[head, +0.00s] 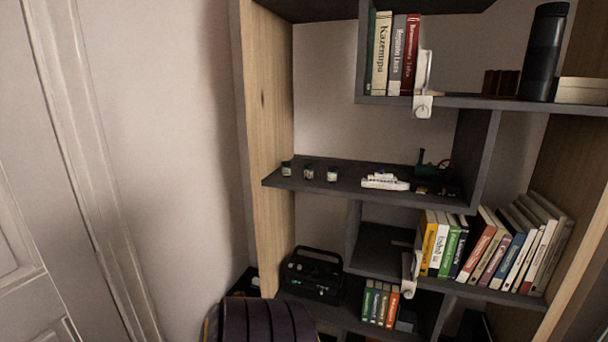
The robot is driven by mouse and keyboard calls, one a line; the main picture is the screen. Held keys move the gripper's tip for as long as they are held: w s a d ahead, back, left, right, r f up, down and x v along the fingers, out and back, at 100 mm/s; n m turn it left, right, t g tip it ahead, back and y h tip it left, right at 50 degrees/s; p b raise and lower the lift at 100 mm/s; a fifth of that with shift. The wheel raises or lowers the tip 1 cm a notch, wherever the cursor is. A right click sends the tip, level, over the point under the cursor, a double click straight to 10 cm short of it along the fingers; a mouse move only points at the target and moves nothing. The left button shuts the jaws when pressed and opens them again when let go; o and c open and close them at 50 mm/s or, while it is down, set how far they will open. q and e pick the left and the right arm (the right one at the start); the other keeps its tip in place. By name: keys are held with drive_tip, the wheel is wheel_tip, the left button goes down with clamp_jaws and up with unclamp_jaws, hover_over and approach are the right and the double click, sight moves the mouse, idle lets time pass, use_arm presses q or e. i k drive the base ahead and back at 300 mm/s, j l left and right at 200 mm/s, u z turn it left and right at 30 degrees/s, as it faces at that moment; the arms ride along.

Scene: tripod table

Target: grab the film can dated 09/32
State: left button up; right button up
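Three small film cans stand apart in a row on the dark middle shelf (347,181), towards its left end. They are the left can (286,169), the middle can (308,173) and the right can (332,175). Each looks like a small dark-topped cylinder with a pale label. The dates are too small to read, so I cannot tell which one is 09/32. Neither of my grippers is in view.
A white toy ship (385,182) sits right of the cans. Books (395,55) and a black bottle (544,52) stand above; more books (500,250) and a black radio (312,275) are below. A wooden side panel (267,130) borders the left. A dark rounded object (262,321) is at bottom.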

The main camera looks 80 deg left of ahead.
sight(332, 170)
drive_tip(key=u, duration=2.25)
